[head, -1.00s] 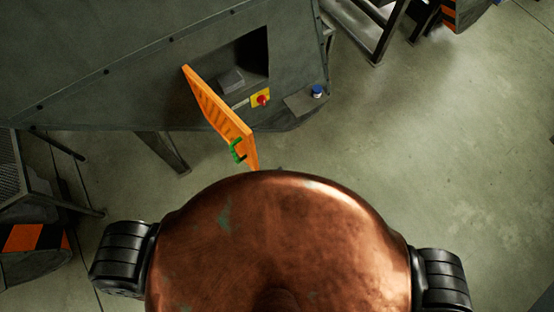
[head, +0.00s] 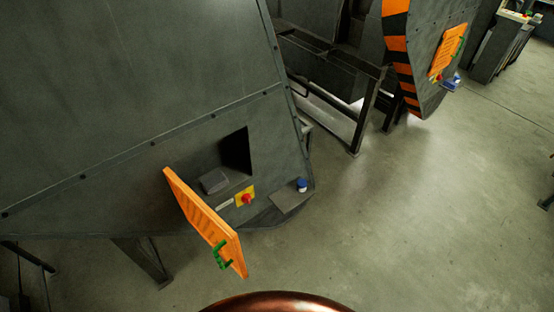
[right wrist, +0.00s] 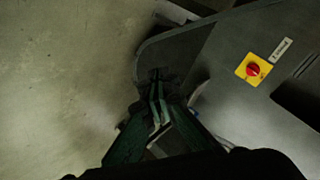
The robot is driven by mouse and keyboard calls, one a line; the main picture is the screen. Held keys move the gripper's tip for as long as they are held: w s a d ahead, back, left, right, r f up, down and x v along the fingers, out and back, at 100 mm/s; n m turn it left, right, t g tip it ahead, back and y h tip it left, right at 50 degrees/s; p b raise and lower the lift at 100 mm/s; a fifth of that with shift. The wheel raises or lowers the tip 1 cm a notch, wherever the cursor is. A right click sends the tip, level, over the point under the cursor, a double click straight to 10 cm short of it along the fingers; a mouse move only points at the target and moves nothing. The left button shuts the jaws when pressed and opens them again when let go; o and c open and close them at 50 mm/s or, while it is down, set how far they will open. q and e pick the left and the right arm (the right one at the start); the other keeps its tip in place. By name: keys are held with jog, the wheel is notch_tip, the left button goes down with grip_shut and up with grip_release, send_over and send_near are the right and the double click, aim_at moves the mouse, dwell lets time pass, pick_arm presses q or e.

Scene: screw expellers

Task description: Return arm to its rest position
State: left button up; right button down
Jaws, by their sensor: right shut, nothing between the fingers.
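My right gripper (right wrist: 157,98) shows in the right wrist view, its dark fingers together with nothing between them. It is in front of the machine's dark lower edge, beside the red knob on its yellow plate (right wrist: 253,69); the gap between them is hard to judge. The head view shows neither gripper nor arm, only a copper-coloured curved part of my body at the bottom edge. My left gripper is not in view.
The grey machine (head: 120,100) has an orange door (head: 205,222) swung open, with a green handle (head: 221,255). The red knob (head: 246,198) and a blue button (head: 302,185) are beside the opening. Another machine (head: 430,60) stands at back right. The floor (head: 430,220) on the right is clear.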

jog(key=s+d+f+n+g+h+b, duration=0.1)
jog(key=s+d+f+g+h+b, duration=0.1)
jog(key=s+d+f, duration=0.6)
jog(key=s+d+f+n+g+h+b, duration=0.2)
jog(key=s+d+f, duration=0.25)
jog(key=f, duration=0.65)
jog(key=s+d+f+n+g+b, duration=0.1)
jog(key=s+d+f+g, duration=0.1)
jog(key=s+f, duration=0.3)
jog(key=s+d+f+n+g+h+b, duration=0.1)
jog(key=s+f, duration=0.4)
jog(key=s, duration=0.7)
jog(key=shift+d+g, duration=0.7)
jog(key=shift+d, duration=0.5)
